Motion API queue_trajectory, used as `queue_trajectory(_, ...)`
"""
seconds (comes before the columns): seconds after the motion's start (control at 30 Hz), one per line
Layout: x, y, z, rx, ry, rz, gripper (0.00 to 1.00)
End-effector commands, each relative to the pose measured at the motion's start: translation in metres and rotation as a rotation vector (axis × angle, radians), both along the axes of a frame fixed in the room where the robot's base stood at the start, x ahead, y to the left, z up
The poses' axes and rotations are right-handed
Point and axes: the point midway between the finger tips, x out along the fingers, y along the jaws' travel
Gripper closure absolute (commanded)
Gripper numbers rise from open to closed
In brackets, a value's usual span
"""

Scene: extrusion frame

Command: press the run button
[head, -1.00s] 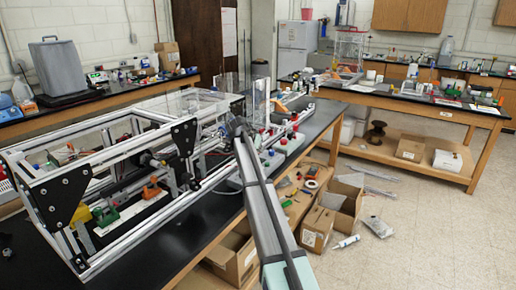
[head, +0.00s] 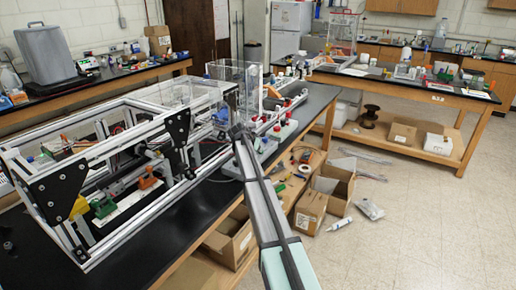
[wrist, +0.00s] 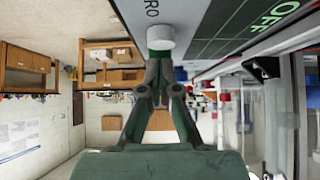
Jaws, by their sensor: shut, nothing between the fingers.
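In the wrist view, my gripper (wrist: 160,70) has its two dark green fingers drawn together to a shut tip with nothing between them. The tip points at a round white button or knob (wrist: 160,38) on a grey panel, very near it; I cannot tell whether they touch. Lettering ending in "RO" stands beside this knob, and I cannot read a run label. Red knobs on white boxes (head: 284,131) show just right of the arm's end. I cannot identify the run button there.
A dark panel (wrist: 250,20) with green lines and "OFF" lies right of the knob. An aluminium extrusion frame (head: 130,222) fills the black bench (head: 190,222) at left. Cardboard boxes (head: 309,211) stand on the shelf and floor below.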

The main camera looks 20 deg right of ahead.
Motion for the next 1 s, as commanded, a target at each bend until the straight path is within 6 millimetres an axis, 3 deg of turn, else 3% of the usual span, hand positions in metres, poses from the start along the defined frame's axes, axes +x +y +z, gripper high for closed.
queue_trajectory(0.47,0.000,0.000,-0.020,0.001,0.001,0.000,1.00)
queue_trajectory(0.87,-0.001,0.000,-0.020,0.003,0.004,-0.001,1.00)
queue_trajectory(1.0,-0.001,0.000,-0.010,0.002,0.002,-0.001,1.00)
